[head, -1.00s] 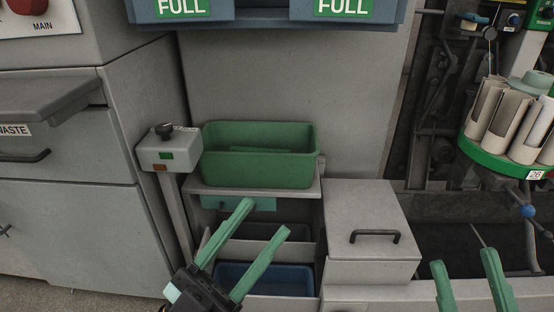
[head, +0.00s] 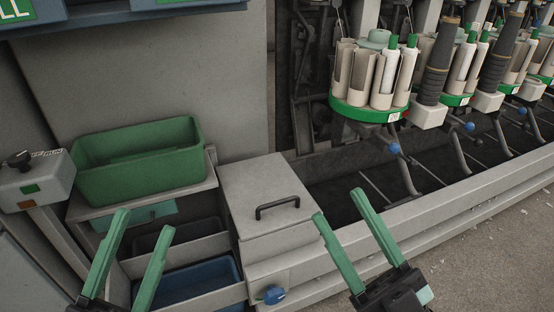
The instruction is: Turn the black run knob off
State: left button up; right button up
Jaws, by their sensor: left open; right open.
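The black run knob (head: 19,159) sits on top of a small grey switch box (head: 40,184) at the left edge of the head view. The box carries a green patch and an orange patch on its front, and a label beside the knob. My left gripper (head: 142,222) is open and empty, low in the view, to the right of and nearer than the box. Neither gripper touches the knob. The knob's exact setting is too small to tell.
A green bin (head: 140,165) stands on a shelf right of the switch box. A blue bin (head: 190,284) sits below. The grey lidded box (head: 265,190) has a black handle. A blue knob (head: 274,295) is below it. Winding units with green carousels (head: 370,110) line the right.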

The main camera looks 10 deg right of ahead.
aim_at(20, 160)
jog(key=u, duration=1.3)
